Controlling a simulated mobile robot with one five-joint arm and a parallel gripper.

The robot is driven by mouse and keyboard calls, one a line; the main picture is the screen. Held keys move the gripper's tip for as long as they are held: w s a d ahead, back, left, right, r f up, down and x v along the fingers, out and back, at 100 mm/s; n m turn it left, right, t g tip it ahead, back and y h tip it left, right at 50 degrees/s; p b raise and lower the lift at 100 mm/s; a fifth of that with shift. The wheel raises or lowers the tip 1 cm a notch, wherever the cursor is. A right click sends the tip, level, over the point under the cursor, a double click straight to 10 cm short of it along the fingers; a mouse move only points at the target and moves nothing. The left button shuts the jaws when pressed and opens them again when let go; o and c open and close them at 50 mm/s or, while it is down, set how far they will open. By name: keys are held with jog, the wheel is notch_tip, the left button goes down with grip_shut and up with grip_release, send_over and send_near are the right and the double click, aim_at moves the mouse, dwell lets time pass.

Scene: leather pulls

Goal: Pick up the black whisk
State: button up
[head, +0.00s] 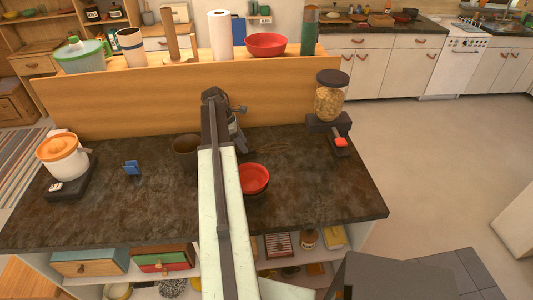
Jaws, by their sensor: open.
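A thin dark shape that looks like the black whisk (272,148) lies on the dark stone counter (325,190), right of my arm and behind the red bowl. It is hard to make out against the dark surface. My arm reaches forward over the counter, and my gripper (237,122) is at its far end, left of the whisk and apart from it. The gripper is open and its jaws are small and partly hidden by the arm. I see nothing held in it.
A red bowl (254,178) stands close right of my arm; a dark pot (186,145) is left. A jar dispenser (330,97) stands at the back right, a white and orange cooker (63,156) at the left. A wooden ledge (120,105) bounds the back.

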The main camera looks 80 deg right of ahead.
aim_at(259, 150)
jog(key=b+x, duration=0.2)
jog(key=x, duration=0.1)
jog(key=shift+s+f, duration=0.1)
jog(key=shift+f, duration=0.3)
jog(key=shift+r, duration=0.15)
grip_shut()
jog(key=shift+r, duration=0.1)
